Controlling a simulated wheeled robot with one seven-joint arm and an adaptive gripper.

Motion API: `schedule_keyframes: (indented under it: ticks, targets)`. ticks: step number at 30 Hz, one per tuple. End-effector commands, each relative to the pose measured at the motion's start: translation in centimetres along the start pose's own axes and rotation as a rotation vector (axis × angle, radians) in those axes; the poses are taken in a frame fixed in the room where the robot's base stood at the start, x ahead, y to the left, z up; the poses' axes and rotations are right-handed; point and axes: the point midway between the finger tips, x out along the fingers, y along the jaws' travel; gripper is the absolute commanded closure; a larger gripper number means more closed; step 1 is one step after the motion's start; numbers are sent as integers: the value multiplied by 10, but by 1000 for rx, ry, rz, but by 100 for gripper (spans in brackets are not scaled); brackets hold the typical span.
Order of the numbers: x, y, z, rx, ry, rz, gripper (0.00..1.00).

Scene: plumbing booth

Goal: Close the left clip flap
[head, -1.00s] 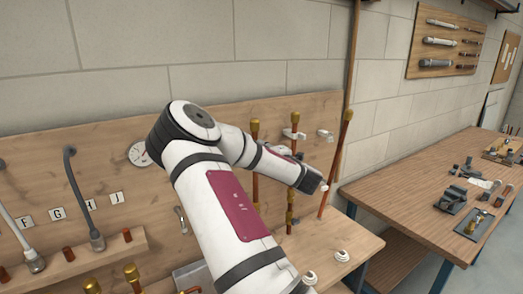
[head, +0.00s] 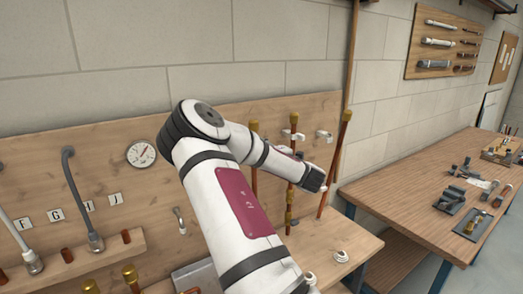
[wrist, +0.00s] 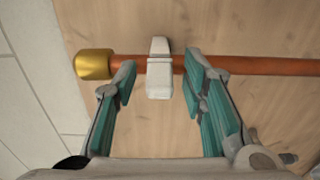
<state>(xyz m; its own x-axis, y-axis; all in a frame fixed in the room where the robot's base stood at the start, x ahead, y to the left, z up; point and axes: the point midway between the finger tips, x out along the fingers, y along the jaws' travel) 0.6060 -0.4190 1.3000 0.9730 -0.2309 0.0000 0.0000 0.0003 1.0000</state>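In the wrist view, a white clip (wrist: 159,82) sits at a copper pipe (wrist: 265,65) just past its gold cap (wrist: 93,64). My open gripper (wrist: 158,75) has one teal-padded finger on each side of this clip, with a gap on both sides. The fingers overlap the pipe in the picture. I cannot tell how far the flap is swung. In the head view, the left clip (head: 292,134) is high on the board at a gold-capped pipe, and a right clip (head: 324,134) is beside it. My gripper's fingers are hardly visible there.
A gold-capped pipe (head: 336,156) leans to the right of the clips, close to my wrist. Another upright pipe (head: 254,150) stands to the left. A gauge (head: 141,154) is on the board (head: 90,150). A workbench (head: 400,185) with tools is at right.

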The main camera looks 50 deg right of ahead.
Motion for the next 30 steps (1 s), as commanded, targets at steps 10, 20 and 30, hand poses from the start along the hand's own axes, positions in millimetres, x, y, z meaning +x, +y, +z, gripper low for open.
schedule_keyframes:
  ticks: [10, 20, 30]
  targets:
    - [-25, 1, 2, 2, -5, 1, 62]
    - [-90, 0, 1, 2, -5, 0, 62]
    - [-120, 0, 0, 0, 0, 1, 62]
